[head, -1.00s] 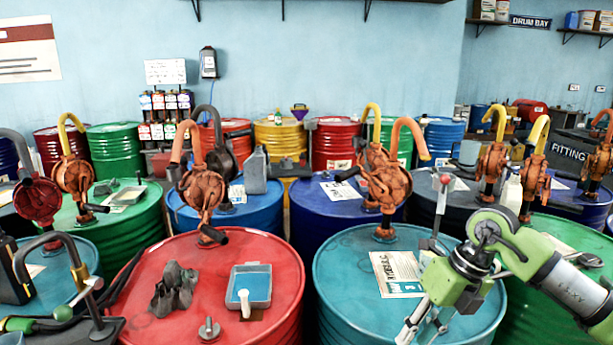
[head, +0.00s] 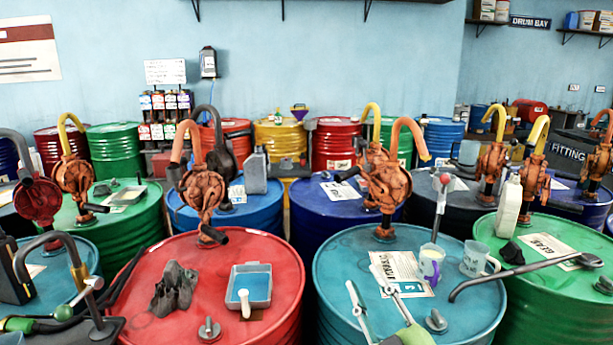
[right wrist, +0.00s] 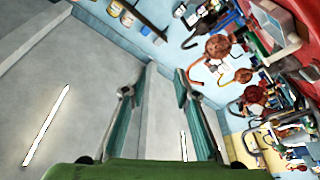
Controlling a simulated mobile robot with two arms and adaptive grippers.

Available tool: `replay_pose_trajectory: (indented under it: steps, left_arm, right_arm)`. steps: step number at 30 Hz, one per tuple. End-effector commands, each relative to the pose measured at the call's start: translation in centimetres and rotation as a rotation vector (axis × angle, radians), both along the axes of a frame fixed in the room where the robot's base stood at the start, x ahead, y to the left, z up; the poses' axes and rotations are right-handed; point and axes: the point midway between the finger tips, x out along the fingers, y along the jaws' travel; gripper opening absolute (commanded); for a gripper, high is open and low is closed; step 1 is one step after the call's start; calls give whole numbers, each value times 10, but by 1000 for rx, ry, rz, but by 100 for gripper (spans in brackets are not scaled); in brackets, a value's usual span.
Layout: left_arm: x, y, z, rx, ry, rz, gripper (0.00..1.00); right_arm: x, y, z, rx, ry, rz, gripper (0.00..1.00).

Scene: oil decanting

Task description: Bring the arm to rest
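My right gripper (head: 362,276) rises from the bottom edge of the head view, in front of the teal drum (head: 345,255). Its two pale fingers stand apart, and its green body shows at the bottom edge. In the right wrist view the gripper (right wrist: 154,92) is open with nothing between its teal-padded fingers. Behind them are the grey ceiling with light strips and the tilted room. My left gripper is not in view.
A red drum (head: 150,270) with a tray (head: 249,286) is to the left. A green drum (head: 545,300) is to the right, with a dark bent lever (head: 510,272) above it.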

Motion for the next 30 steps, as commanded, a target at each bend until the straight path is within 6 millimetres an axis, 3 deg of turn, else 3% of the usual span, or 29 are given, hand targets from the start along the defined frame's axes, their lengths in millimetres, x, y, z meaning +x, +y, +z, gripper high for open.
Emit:
replay_pose_trajectory:
  steps: [1,4,6,9,12,18,25,30]
  left_arm:
    - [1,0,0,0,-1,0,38]
    - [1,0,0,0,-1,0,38]
    - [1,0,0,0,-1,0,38]
    - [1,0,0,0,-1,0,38]
    - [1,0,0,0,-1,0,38]
    - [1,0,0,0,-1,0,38]
    - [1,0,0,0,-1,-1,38]
    - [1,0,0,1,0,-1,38]
  right_arm:
    - [-6,-21,-35,63,134,-74,28]
    - [-27,-55,-101,149,380,-199,28]
    - [-51,-72,-146,193,553,-271,28]
    - [-96,-88,-203,241,788,-353,28]
    - [-143,-95,-244,272,983,-405,28]
    - [-223,-97,-292,297,1274,-462,28]
    - [-304,-92,-317,308,1534,-489,28]
    - [-290,-90,-363,299,1546,-491,28]
